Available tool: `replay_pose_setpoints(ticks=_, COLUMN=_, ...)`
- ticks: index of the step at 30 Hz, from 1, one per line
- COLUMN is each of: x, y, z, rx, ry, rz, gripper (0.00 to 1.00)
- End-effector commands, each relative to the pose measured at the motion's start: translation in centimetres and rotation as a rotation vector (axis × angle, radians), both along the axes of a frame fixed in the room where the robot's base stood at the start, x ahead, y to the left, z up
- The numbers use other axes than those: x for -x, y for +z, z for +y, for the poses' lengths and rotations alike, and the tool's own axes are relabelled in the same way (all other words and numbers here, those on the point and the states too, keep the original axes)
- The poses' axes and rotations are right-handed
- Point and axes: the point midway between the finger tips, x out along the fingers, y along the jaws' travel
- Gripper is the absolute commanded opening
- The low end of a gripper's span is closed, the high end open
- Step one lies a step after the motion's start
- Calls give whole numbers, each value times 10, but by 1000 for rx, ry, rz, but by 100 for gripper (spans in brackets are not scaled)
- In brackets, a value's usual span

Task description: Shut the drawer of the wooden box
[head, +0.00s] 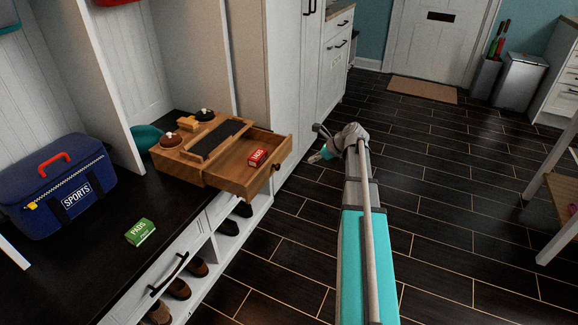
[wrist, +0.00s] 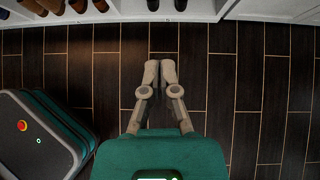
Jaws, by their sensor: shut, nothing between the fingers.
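The wooden box (head: 178,163) stands on the dark bench top in the head view. Its drawer (head: 234,177) is pulled out toward the right, over the bench's front edge, with a dark knob (head: 276,167) on its front. A small red box (head: 257,157) lies in the drawer. My gripper (head: 316,157) is to the right of the drawer front, apart from it, over the floor. In the wrist view my gripper (wrist: 160,64) is shut and empty, with dark floor tiles beneath. The wooden box is not in the wrist view.
A green box (head: 140,231) and a blue sports bag (head: 62,187) are on the bench top (head: 90,255). Dark lidded jars stand on the wooden box. Shoes fill cubbies below. A white cabinet (head: 293,80) rises behind.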

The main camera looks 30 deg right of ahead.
Motion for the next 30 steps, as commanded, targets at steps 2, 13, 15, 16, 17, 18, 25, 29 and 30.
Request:
replay_pose_setpoints(ticks=2, x=0, y=-1, z=0, rx=1, ry=1, rz=0, gripper=0)
replay_pose_setpoints(ticks=13, x=-11, y=-18, z=10, rx=1, ry=2, rz=0, gripper=0)
replay_pose_setpoints(ticks=15, x=-15, y=-23, z=13, rx=2, ry=1, rz=0, gripper=0)
replay_pose_setpoints(ticks=16, x=-17, y=-25, z=14, rx=2, ry=1, rz=0, gripper=0)
replay_pose_setpoints(ticks=17, x=-18, y=-27, z=15, rx=2, ry=1, rz=0, gripper=0)
replay_pose_setpoints(ticks=18, x=-20, y=-30, z=17, rx=2, ry=1, rz=0, gripper=0)
replay_pose_setpoints(ticks=25, x=-34, y=-48, z=29, rx=1, ry=2, rz=0, gripper=0)
replay_pose_setpoints(ticks=29, x=-41, y=-58, z=35, rx=2, ry=1, rz=0, gripper=0)
replay_pose_setpoints(ticks=30, x=-44, y=-61, z=37, rx=2, ry=1, rz=0, gripper=0)
